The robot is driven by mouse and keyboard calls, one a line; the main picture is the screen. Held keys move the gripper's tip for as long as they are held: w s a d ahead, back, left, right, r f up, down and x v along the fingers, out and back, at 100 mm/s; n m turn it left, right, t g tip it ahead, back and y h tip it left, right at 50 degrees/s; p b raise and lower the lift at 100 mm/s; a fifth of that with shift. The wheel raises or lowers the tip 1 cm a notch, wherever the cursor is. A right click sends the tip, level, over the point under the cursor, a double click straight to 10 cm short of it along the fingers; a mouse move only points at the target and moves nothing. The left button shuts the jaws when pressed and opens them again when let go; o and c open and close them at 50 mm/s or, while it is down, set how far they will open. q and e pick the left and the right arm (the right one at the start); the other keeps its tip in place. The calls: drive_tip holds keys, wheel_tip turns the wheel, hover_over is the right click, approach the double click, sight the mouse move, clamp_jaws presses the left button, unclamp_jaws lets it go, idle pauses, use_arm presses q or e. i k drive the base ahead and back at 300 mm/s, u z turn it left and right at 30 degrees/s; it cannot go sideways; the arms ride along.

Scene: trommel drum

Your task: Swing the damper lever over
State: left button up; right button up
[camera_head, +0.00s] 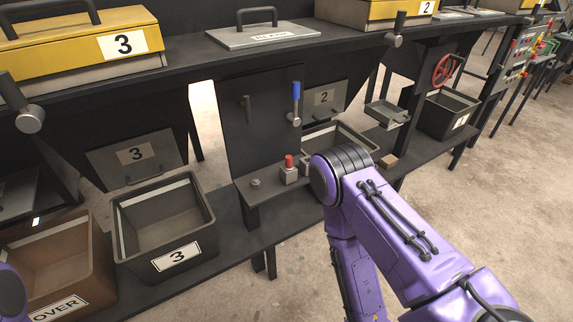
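A lever with a blue grip (295,95) stands upright on the dark upright panel (262,145) in the middle; no label shows which lever is the damper's. A black handle (247,109) is on the same panel to its left. A small red-topped control (289,168) stands on the ledge below. My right arm comes in from the lower right, its bent joint in front of the ledge, and runs down out of the frame. Its gripper is not in view. Only a purple piece of my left arm shows at the lower left edge, without its gripper.
Bin 3 (130,245) and a brown OVER bin (95,262) stand at the left. Another bin (352,137) is partly behind my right arm. A red handwheel (443,70) is at the right. Yellow-covered housings (75,50) line the top. Open floor (500,220) lies at the right.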

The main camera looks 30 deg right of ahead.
sight(292, 117)
drive_tip(key=u, duration=0.05)
drive_tip(key=k, duration=0.5)
drive_tip(key=z, duration=1.65)
drive_tip(key=i, duration=0.9)
drive_tip(key=u, duration=1.7)
